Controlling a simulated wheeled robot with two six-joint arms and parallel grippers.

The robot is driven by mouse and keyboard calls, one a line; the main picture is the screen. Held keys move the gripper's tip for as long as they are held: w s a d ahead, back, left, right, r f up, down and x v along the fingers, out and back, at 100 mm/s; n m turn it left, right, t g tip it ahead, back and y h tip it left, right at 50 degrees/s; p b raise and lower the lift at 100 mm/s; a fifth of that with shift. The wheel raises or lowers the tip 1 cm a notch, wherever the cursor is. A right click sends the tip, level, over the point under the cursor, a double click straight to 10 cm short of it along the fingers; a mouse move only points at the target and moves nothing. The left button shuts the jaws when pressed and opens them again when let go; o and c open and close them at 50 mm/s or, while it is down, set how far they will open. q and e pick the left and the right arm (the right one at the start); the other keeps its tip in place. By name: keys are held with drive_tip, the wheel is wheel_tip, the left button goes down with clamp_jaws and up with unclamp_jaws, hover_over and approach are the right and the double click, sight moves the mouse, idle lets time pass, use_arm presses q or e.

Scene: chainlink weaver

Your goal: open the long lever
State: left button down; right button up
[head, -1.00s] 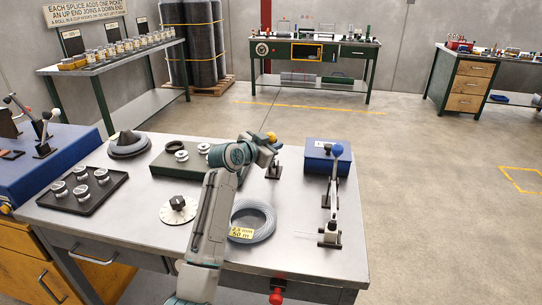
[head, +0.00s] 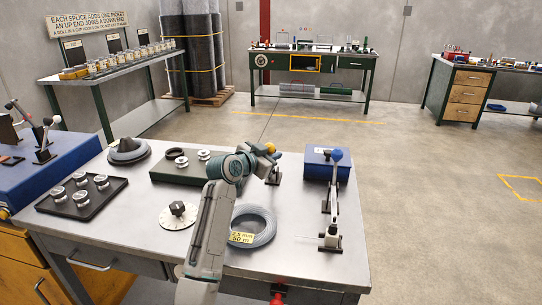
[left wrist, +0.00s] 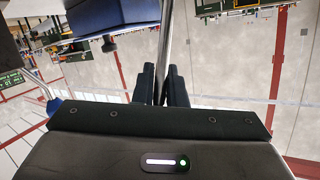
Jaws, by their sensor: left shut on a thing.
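A lever with a yellow ball knob (head: 270,147) stands at the back of the steel table, on a small dark base. My left gripper (head: 266,165) is at this lever, just below the knob. In the left wrist view the two dark fingers (left wrist: 160,88) are shut on a thin metal rod (left wrist: 166,40). The knob itself cannot be made out there. A second lever, with a blue ball knob (head: 337,155), stands upright at the table's right side, clear of my gripper. Which one is the longer is hard to tell. My right gripper is out of view.
A blue box (head: 318,165) stands beside the blue-knobbed lever. A wire coil (head: 254,240), a white dial (head: 178,217), a green block (head: 185,173) and a dark tray (head: 104,203) lie on the table. The table top between the coil and the right lever is mostly bare.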

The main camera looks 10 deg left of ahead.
use_arm(q)
drive_tip(key=shift+s+d, duration=0.1)
drive_tip(key=shift+d, duration=0.15)
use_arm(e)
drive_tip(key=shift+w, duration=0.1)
use_arm(q)
drive_tip(key=c, duration=1.8)
unclamp_jaws()
drive_tip(key=shift+r, duration=0.1)
drive_tip(key=o, duration=0.4)
drive_tip(key=shift+s+d+r, duration=0.1)
drive_tip(key=shift+s+d, duration=0.05)
drive_tip(key=shift+o, duration=0.7)
drive_tip(key=shift+s+d+r, duration=0.15)
drive_tip(key=shift+s, duration=0.05)
drive_tip(key=shift+a, duration=0.45)
drive_tip(key=b+v, duration=0.1)
drive_tip(key=v, duration=0.9)
drive_tip(key=shift+s+d+b, duration=0.15)
drive_tip(key=shift+s+b, duration=0.1)
drive_tip(key=shift+b, duration=0.05)
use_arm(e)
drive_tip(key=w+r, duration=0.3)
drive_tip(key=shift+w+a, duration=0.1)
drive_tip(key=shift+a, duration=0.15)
